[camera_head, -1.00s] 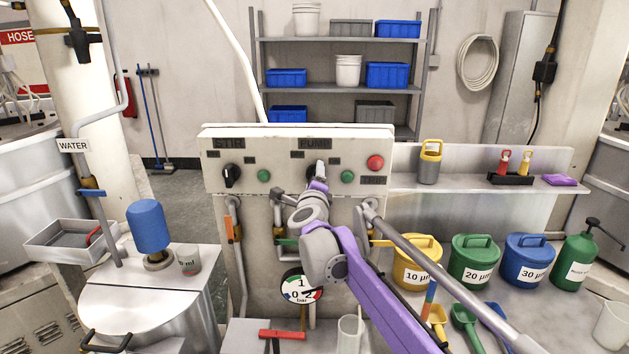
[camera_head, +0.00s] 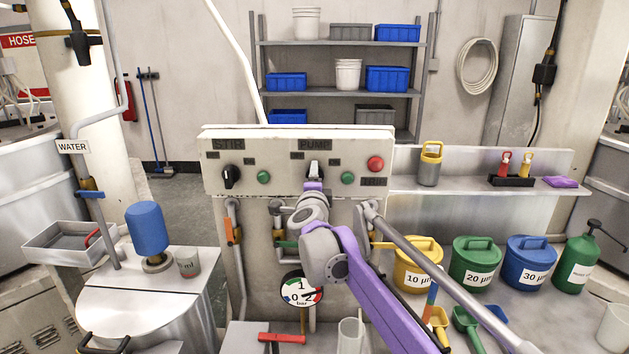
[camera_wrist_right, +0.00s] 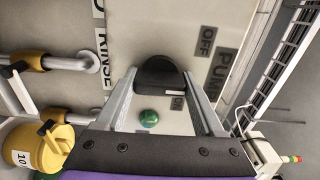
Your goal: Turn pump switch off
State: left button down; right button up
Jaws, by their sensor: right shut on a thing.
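The pump switch is a black rotary knob (camera_head: 314,167) under the PUMP label (camera_head: 315,145) on the pale control panel (camera_head: 255,180). In the right wrist view the knob (camera_wrist_right: 158,76) sits between my right gripper's (camera_wrist_right: 160,84) two grey fingers, which are shut on it. A white mark shows at the knob's lower right edge, near the ON label (camera_wrist_right: 178,103). The OFF label (camera_wrist_right: 207,41) is up and to the right. In the head view my right gripper (camera_head: 313,180) partly hides the knob. My left gripper is not in view.
A green button (camera_head: 347,178) and a red button (camera_head: 375,163) sit right of the knob. The STIR knob (camera_head: 232,176) is on the left. Pipes and a pressure gauge (camera_head: 301,289) are below the panel. Lidded buckets, such as the yellow one (camera_head: 418,275), stand right of my arm.

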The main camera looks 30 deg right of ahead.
jog(key=o, duration=1.4)
jog(key=shift+s, duration=0.1)
jog(key=b+v, duration=0.1)
jog(key=v, duration=0.9)
jog(key=shift+s+a, duration=0.15)
jog(key=shift+s, duration=0.15)
